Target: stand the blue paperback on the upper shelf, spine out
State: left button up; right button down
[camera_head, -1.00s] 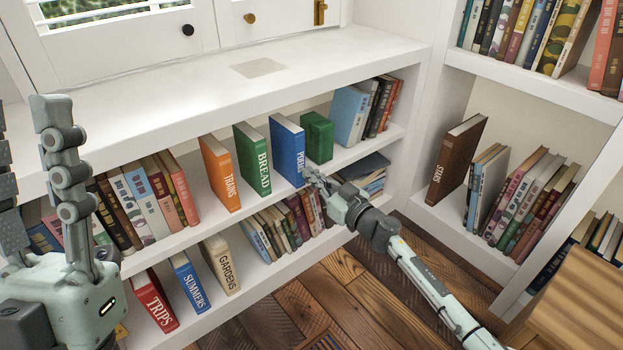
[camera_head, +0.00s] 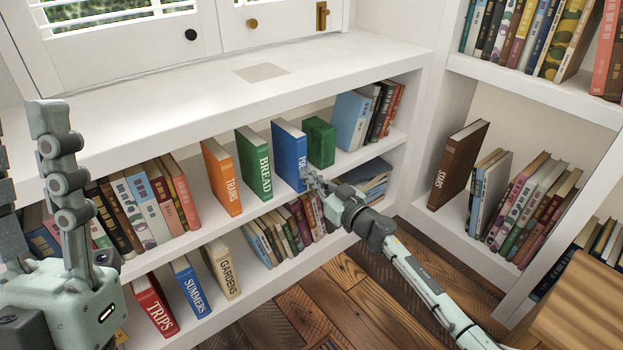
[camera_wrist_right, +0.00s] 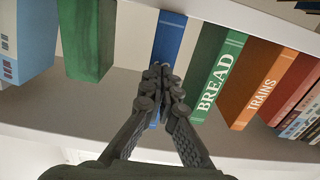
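The blue paperback (camera_head: 289,150) stands upright on the upper shelf (camera_head: 259,202) of the low white bookcase, spine out, between the green BREAD book and a plain green block. My right gripper (camera_head: 311,180) is at the lower part of its spine and hides some of the lettering. In the right wrist view the blue spine (camera_wrist_right: 169,38) rises behind my right fingers (camera_wrist_right: 162,75), whose tips are together in front of it; whether they touch it is unclear. My left gripper (camera_head: 30,165) is raised at the left, fingers apart and empty.
The BREAD book (camera_head: 253,163) and orange TRAINS book (camera_head: 222,178) stand to the left, the green block (camera_head: 319,143) to the right. Red TRIPS (camera_head: 155,305), blue SUMMERS (camera_head: 191,287) and GARDENS (camera_head: 222,270) stand on the lower shelf. A tall bookcase (camera_head: 455,213) is at the right.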

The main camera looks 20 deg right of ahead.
jog(key=shift+x, duration=1.3)
jog(key=shift+s, duration=0.1)
jog(key=shift+p+v, duration=0.9)
jog(key=shift+v, duration=1)
